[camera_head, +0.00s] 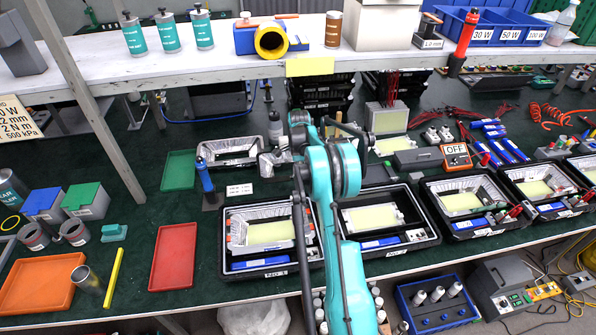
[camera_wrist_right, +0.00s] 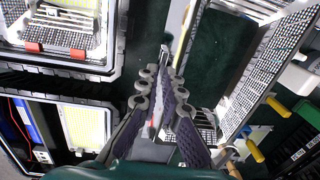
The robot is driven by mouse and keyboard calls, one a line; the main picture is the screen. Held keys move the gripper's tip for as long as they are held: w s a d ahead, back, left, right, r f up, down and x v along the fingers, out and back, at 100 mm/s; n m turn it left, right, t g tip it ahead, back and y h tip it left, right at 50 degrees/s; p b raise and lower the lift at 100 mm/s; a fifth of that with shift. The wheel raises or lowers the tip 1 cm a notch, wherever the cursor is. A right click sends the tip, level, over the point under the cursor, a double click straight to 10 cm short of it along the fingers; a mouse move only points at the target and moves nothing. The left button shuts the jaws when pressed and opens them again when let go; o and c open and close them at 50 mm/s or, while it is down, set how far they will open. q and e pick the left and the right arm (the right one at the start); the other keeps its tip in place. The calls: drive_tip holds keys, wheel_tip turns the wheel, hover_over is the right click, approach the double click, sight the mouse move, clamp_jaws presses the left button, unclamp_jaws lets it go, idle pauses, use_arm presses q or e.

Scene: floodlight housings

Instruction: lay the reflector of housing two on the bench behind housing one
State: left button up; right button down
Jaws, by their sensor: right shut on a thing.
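A silver, open-centred reflector (camera_head: 229,146) is above or on the green mat behind housing one (camera_head: 270,270); I cannot tell if it touches the mat. My right gripper (camera_head: 268,160) is shut on its right end. In the right wrist view the reflector (camera_wrist_right: 282,48) reaches up and right from my gripper (camera_wrist_right: 166,88), with green mat visible through it. The exact grip is partly hidden by the fingers. Housing two (camera_head: 395,247), black with a pale yellow panel, shows no silver reflector inside. Housing one has a silver surround around its panel. My left gripper is not in view.
More housings (camera_head: 468,197) stand to the right. Red (camera_head: 174,257) and green (camera_head: 179,170) trays lie left. A blue-handled tool (camera_head: 205,180) stands close to the reflector's near left corner. A white shelf (camera_head: 150,68) spans the back, and my arm crosses housing two's left side.

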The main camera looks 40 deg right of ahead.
drive_tip(key=shift+f+b, duration=2.05)
drive_tip(key=shift+f, duration=1.55)
drive_tip(key=c, duration=1.6)
unclamp_jaws()
drive_tip(key=shift+r, duration=0.1)
